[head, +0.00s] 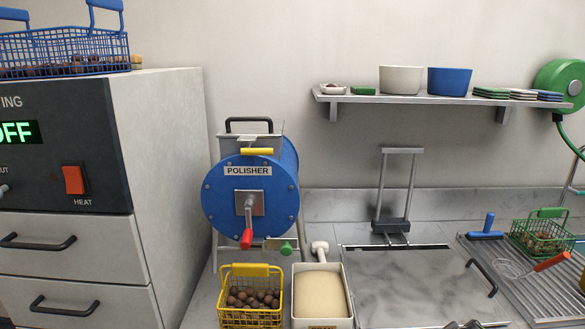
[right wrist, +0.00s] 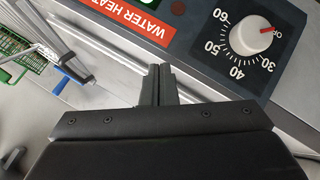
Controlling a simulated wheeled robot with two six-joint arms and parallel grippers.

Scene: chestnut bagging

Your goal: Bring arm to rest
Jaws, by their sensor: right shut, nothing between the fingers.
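My right gripper (right wrist: 157,84) shows in the right wrist view. Its two dark fingers are together, with nothing between them. It hangs above the metal worktop, close beside the front panel of the water heater (right wrist: 185,15). The fingertips touch nothing that I can make out. I cannot identify either gripper in the head view.
The heater's dial (right wrist: 252,38) points to OFF. A shelf (head: 440,99) hangs above.

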